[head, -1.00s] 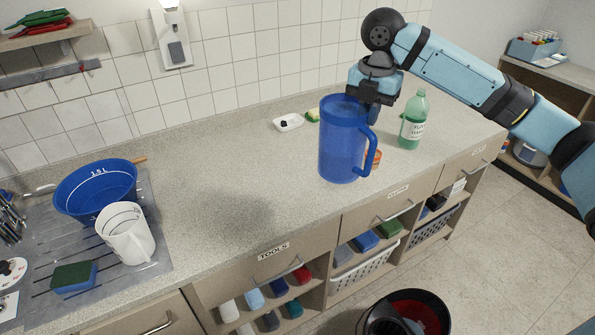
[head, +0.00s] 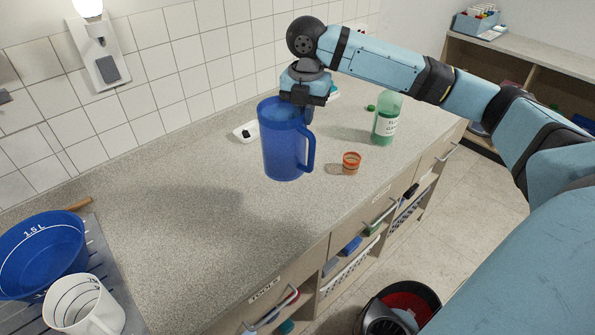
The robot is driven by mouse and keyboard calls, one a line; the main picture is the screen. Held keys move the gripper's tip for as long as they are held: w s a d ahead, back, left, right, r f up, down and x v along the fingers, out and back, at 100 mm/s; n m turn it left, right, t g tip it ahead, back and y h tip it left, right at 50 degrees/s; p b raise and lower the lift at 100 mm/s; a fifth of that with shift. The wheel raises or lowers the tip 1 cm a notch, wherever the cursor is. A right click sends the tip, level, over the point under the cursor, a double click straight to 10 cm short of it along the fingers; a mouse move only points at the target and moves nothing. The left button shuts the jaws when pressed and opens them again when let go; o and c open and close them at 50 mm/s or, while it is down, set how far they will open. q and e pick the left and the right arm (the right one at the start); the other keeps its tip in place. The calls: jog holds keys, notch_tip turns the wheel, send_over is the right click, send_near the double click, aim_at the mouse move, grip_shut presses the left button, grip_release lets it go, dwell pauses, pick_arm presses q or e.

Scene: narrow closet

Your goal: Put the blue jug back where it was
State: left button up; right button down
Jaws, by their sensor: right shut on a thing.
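The blue jug (head: 284,146) is a tall, see-through blue pitcher with its handle on the right. It is upright over the middle of the counter. My right gripper (head: 303,100) comes down from above and is shut on the jug at its rim. The fingertips are partly hidden by the gripper body and the jug. I cannot tell whether the jug's base touches the counter. My left gripper is not in view.
A blue basin (head: 40,262) and a white measuring jug (head: 82,308) stand at left. The counter (head: 190,215) between is clear.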

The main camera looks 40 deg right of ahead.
aim_at(303, 165)
notch_tip(303, 165, down, 15)
jog(key=shift+w+r+p, duration=0.1)
jog(key=shift+p, duration=0.45)
jog(key=c, duration=1.2)
grip_release()
jog(key=shift+f, duration=0.2)
jog(key=shift+c, duration=0.2)
notch_tip(303, 165, up, 12)
jog(key=b, duration=0.1)
jog(key=shift+r, duration=0.2)
jog(key=shift+f, duration=0.1)
